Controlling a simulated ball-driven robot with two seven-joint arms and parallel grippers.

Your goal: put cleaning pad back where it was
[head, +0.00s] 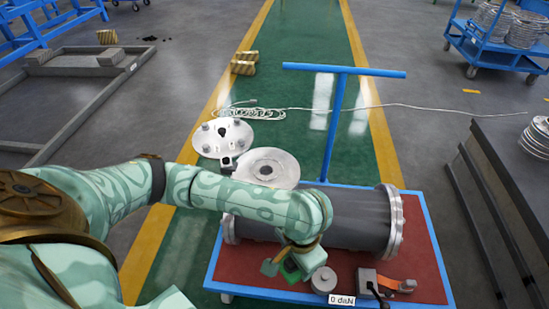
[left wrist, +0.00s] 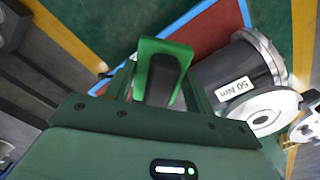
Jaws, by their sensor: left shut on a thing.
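My left gripper (head: 290,266) is over the front left part of the red-topped cart. It is shut on a bright green piece with a dark middle, which appears to be the cleaning pad (head: 290,268). In the left wrist view the pad (left wrist: 150,50) shows between the fingers (left wrist: 158,88). The fingers and hand hide part of it. The grey flanged shell (head: 350,218) lies on its side on the cart, behind and to the right of the gripper. My right gripper is not in view.
A small grey cylinder (head: 323,280) stands just right of the gripper, near a white label (head: 341,300). A device with an orange part (head: 395,285) lies farther right. The cart has a blue rim (head: 435,240) and push bar (head: 345,70). Round plates (head: 268,167) lie behind it.

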